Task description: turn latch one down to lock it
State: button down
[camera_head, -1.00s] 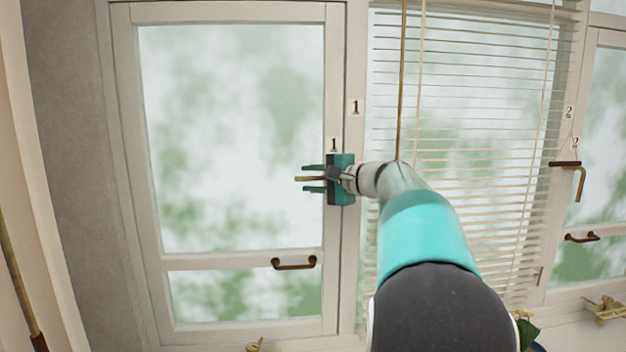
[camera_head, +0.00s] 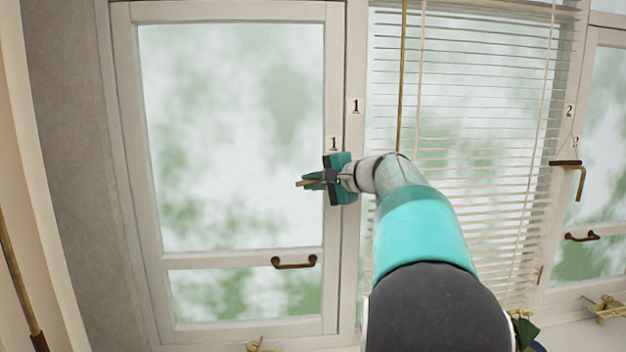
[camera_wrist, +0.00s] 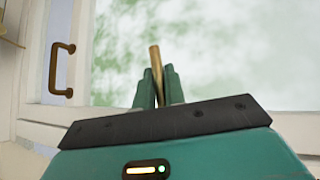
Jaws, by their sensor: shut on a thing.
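Latch one is a thin brass lever (camera_head: 299,184) on the frame of the left window, beside the label "1" (camera_head: 334,144). It points left and tilts slightly down at its tip. My gripper (camera_head: 316,180) is shut on this lever, with the tip sticking out past the green fingers. In the wrist view the brass lever (camera_wrist: 155,58) shows between the two fingers (camera_wrist: 158,88). The latch's base is hidden behind my gripper.
A brown pull handle (camera_head: 293,263) is on the lower rail of the left window. Slatted blinds (camera_head: 490,130) hang to the right. Latch two (camera_head: 579,180) points down on the right window. Brass pieces (camera_head: 606,309) sit along the sill.

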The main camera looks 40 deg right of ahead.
jog(key=f+n+g+h, duration=0.1)
jog(key=g, duration=0.1)
jog(key=s+d+f+n+g+h, duration=0.1)
jog(key=n+h, duration=0.1)
jog(key=d+f+n+g+h, duration=0.1)
jog(key=f+g, duration=0.1)
jog(key=shift+s+n+g+h, duration=0.2)
jog(key=shift+n+g+h, duration=0.1)
jog(key=shift+h, duration=0.1)
jog(key=shift+s+d+f+n+g+h, duration=0.2)
jog(key=shift+s+d+n+g+h, duration=0.25)
jog(key=shift+d+n+g+h, duration=0.45)
jog(key=shift+s+d+f+n+g+h, duration=0.15)
jog(key=shift+s+d+n+g+h, duration=0.35)
jog(key=shift+h, duration=0.7)
jog(key=c, duration=1.5)
grip_release()
jog(key=v, duration=1.3)
jog(key=shift+s+a+r, duration=0.1)
jog(key=shift+a+r, duration=0.15)
jog(key=shift+a, duration=0.1)
